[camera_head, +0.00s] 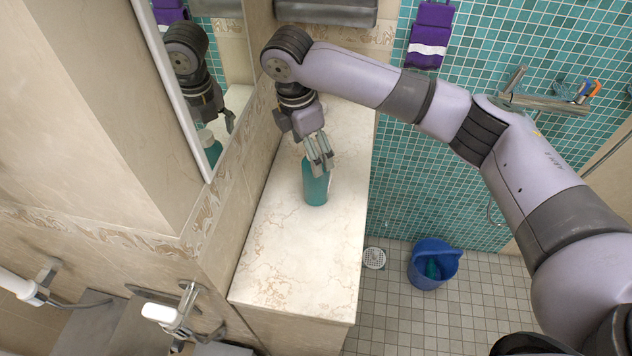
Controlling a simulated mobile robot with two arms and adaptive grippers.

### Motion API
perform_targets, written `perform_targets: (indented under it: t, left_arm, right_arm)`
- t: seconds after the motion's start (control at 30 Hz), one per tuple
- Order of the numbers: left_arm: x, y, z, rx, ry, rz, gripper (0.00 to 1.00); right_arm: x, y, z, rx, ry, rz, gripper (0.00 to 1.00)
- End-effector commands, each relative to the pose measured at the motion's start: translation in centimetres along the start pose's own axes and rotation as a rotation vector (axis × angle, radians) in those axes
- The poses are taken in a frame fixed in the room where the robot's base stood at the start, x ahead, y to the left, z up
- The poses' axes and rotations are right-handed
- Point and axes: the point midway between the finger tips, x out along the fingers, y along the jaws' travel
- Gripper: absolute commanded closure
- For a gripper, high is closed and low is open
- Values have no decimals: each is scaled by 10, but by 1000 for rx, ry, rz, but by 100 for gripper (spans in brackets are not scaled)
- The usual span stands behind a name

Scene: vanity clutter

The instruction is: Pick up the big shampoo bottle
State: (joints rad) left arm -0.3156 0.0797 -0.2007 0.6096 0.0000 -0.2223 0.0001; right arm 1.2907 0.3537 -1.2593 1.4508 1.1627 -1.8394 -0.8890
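The big shampoo bottle (316,189) is teal and stands on the pale marble counter (300,255). My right gripper (320,160) comes down over the bottle's top from behind. Its fingers are close together and cover the cap and neck, so I cannot tell whether they grip it or only sit in front of it. The bottle and gripper also show in the mirror (240,60) on the left. My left gripper is not in view.
The counter's front part is clear. The mirror and tiled wall border the counter on the left. A blue bucket (432,268) stands on the floor to the right. A purple towel (431,30) hangs on the teal wall. A faucet (175,312) is at the lower left.

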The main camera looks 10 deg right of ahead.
Motion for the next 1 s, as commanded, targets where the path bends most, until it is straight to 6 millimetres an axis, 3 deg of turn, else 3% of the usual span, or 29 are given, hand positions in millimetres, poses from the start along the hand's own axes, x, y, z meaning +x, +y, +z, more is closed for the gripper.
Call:
perform_targets:
  t: [0.1,0.23,0.4,0.6,0.83,1.0]
  left_arm:
    - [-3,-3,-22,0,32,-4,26]
    - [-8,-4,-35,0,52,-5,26]
    - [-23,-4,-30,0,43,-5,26]
    - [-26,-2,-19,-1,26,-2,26]
    - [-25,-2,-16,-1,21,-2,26]
    - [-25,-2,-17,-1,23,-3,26]
  right_arm:
    - [10,0,0,0,0,-1,25]
    - [17,-2,1,0,0,-2,25]
    - [39,-8,4,1,-1,-3,25]
    - [63,-7,3,1,0,0,25]
    - [65,-7,2,0,0,1,25]
    - [65,-7,2,0,0,1,36]
